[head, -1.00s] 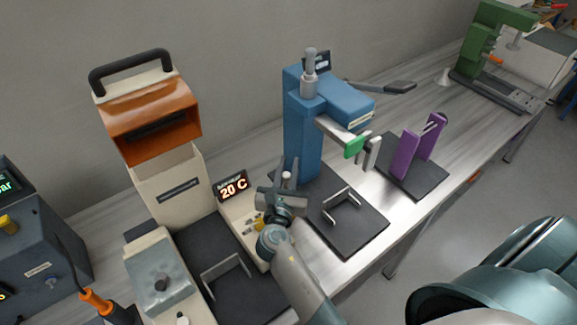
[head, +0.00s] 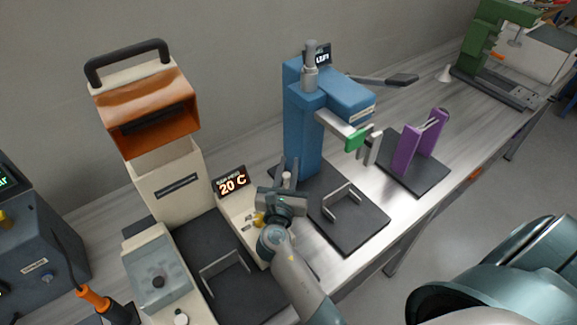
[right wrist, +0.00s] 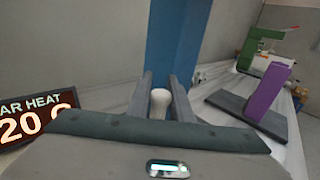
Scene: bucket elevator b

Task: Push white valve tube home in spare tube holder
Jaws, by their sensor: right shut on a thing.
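My right gripper (head: 286,188) is in the head view, in front of the blue press and beside the display that reads 20 C. In the right wrist view its two fingers (right wrist: 160,98) are shut on the white valve tube (right wrist: 160,103), whose pale rounded end shows between them. In the head view a small pale end of the tube (head: 287,177) stands up behind the gripper. The spare tube holder cannot be made out; the gripper hides that spot, so I cannot tell how deep the tube sits. My left gripper is not in view.
The blue press (head: 303,130) stands close behind the gripper, with its dark base plate (head: 352,228) to the right. The cream and orange machine (head: 150,120) is at left. A purple stand (head: 407,150) is at right. Bare bench (head: 330,262) shows in front.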

